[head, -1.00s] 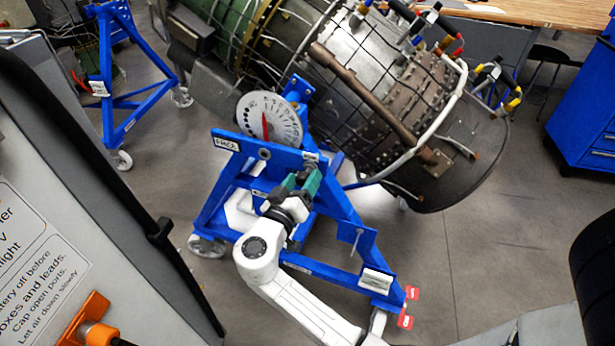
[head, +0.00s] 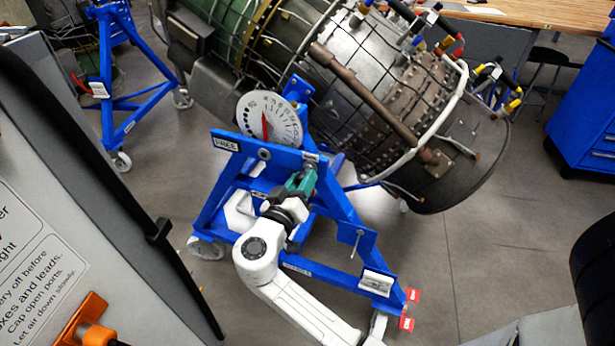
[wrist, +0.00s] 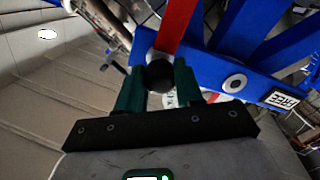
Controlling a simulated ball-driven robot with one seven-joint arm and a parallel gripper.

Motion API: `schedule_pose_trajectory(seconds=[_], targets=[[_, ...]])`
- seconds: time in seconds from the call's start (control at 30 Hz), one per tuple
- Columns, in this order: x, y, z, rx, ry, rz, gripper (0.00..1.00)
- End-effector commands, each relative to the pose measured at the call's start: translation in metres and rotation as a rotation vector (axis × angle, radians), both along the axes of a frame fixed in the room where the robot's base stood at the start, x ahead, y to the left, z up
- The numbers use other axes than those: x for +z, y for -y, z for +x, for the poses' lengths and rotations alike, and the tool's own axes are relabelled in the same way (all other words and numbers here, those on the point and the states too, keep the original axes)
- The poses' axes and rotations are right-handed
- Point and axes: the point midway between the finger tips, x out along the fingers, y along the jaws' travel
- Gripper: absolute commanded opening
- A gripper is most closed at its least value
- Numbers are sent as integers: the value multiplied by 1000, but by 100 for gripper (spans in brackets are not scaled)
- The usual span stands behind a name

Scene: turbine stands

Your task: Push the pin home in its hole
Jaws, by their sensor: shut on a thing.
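My gripper (head: 306,178), with green fingers, is at the right end of the blue stand's top crossbar (head: 285,158). In the wrist view, the green fingers (wrist: 158,90) are shut on the round black knob of the pin (wrist: 158,74). The knob sits close against the blue bar, in front of a pale round fitting. The pin's shank and its hole are hidden behind the knob, so the depth of the pin cannot be told. A separate ringed hole (wrist: 235,83) shows in the bar beside a white label (wrist: 282,98).
A round dial (head: 268,118) with a red pointer stands above the crossbar. The turbine engine (head: 370,90) lies behind the stand. A grey panel with printed notes (head: 40,260) fills the left front. Floor is clear right of the stand.

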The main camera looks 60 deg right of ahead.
Motion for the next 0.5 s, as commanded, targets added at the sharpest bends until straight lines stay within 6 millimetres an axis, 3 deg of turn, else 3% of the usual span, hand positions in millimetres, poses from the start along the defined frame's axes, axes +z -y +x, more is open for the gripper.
schedule_pose_trajectory(seconds=[0.17, 0.5], targets=[[0, 0, 0, 0, 0, 0, 0], [0, 0, 0, 0, 0, 0, 0]])
